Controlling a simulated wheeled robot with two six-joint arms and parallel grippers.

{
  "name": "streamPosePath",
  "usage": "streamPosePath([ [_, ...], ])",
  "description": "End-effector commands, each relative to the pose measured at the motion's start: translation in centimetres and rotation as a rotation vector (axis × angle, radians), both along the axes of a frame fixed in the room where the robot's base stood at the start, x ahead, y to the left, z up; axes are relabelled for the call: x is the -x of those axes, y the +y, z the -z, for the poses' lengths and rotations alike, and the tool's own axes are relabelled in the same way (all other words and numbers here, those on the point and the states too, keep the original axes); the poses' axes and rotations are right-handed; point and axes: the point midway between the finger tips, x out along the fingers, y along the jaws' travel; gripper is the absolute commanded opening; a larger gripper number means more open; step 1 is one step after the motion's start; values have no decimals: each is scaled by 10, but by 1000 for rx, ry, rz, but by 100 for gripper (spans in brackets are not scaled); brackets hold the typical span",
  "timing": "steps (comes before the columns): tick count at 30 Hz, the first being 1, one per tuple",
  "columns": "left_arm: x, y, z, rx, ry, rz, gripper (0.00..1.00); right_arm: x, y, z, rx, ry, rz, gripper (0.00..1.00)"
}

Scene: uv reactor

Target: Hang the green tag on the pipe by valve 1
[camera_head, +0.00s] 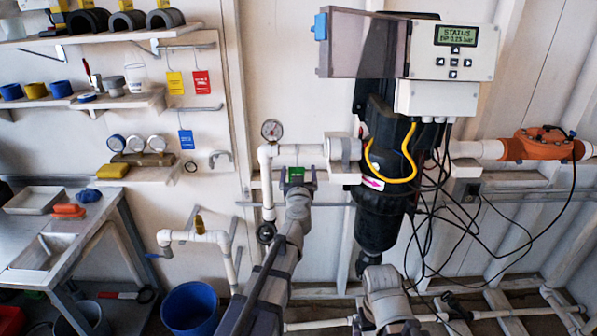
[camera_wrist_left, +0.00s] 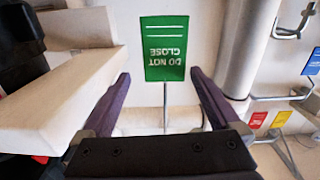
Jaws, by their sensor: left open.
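The green tag (camera_head: 296,171) shows at the tip of my left gripper (camera_head: 297,181) in the head view, just left of the black reactor housing. In the left wrist view the green tag (camera_wrist_left: 164,48) reads "DO NOT CLOSE" upside down. It lies just beyond the two purple fingertips of my left gripper (camera_wrist_left: 160,82), which are spread apart with a gap on each side. A thin rod runs below the tag in that view. What holds the tag up is unclear. A white pipe (camera_head: 264,180) with a gauge stands close by on the left. I cannot tell which valve is valve 1.
A yellow tag (camera_head: 175,83), red tag (camera_head: 202,83) and blue tag (camera_head: 186,139) hang on wall rods. The black reactor (camera_head: 378,215) with loose cables stands to the right. An orange valve body (camera_head: 535,147) is at far right. A steel bench (camera_head: 65,245) stands left.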

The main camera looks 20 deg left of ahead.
Motion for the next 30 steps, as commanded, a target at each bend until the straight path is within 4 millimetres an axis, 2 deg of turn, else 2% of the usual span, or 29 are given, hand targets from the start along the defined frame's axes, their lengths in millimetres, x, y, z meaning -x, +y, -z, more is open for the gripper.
streamPosePath([
  [9,52,-13,0,0,0,0,96,0,0,0,0,0,0,100],
  [12,63,-17,-1,0,0,1,96,0,0,-1,0,0,0,100],
  [25,66,-19,-1,1,0,2,96,0,0,-1,0,0,0,100],
  [30,65,-25,-3,9,-3,19,96,-3,1,-3,-2,1,-1,100],
])
